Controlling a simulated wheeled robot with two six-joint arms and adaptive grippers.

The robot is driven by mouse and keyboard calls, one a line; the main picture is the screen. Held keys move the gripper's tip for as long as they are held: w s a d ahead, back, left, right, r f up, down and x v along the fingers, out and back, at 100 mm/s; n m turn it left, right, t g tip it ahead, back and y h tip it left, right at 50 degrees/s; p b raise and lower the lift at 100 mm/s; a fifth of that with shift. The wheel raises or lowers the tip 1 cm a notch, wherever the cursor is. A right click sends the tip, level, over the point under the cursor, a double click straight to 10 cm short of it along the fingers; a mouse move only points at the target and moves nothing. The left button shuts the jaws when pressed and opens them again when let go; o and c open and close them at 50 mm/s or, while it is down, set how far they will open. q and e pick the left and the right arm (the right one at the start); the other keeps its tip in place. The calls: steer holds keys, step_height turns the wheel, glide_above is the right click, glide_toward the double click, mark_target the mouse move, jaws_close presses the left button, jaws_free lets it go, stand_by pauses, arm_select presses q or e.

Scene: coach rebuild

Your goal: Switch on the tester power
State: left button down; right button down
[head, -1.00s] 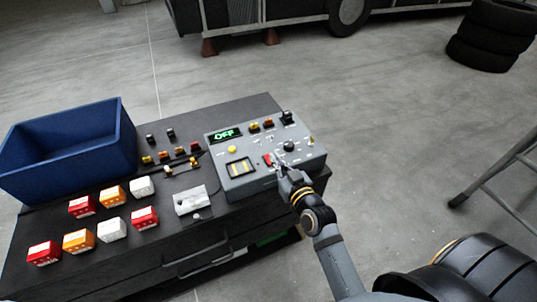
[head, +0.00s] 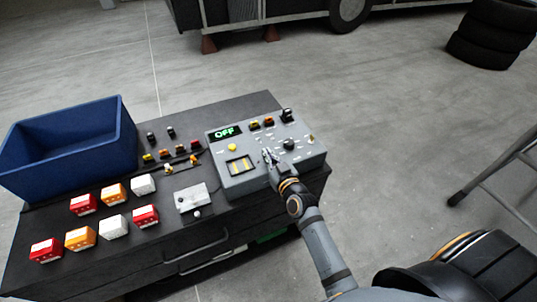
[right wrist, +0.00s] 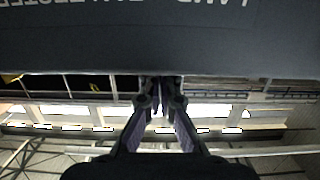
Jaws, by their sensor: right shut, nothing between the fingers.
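The tester (head: 243,187) is a grey box at the right end of the dark bench top. Its display (head: 226,132) reads OFF in green. A yellow button (head: 232,147), a black knob (head: 289,144) and a small toggle (head: 310,138) show on its panel. My right gripper (head: 268,154) is shut and empty, its tips at the middle of the panel, over the spot of a red switch that is now hidden. Whether they touch is unclear. In the right wrist view the shut fingers (right wrist: 160,84) point at the tester's lettered grey side (right wrist: 150,45). My left gripper is out of view.
A blue bin (head: 120,150) stands at the left of the bench. Red, orange and white blocks (head: 112,227), a small grey box (head: 190,199) and small coloured parts (head: 165,155) lie between. Tyres (head: 490,35) and a metal stand (head: 490,165) are at the right.

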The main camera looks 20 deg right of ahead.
steer(key=p, duration=0.3)
steer(key=shift+w+r+g, duration=0.1)
steer(key=shift+r+g, duration=0.25)
steer(key=shift+g, duration=0.05)
steer(key=shift+f+b, duration=0.3)
steer(key=shift+f, duration=0.25)
steer(key=shift+w+r+p, duration=0.1)
steer(key=shift+r+p, duration=0.3)
steer(key=shift+r, duration=0.05)
steer(key=r+p, duration=0.3)
steer(key=shift+w+r, duration=0.15)
steer(key=shift+w, duration=0.15)
steer(key=s+r+b, duration=0.1)
steer(key=s+r, duration=0.2)
steer(key=s, duration=0.6)
steer(key=shift+s+d+r, duration=0.3)
steer(key=shift+d+r, duration=0.05)
steer(key=shift+f, duration=0.15)
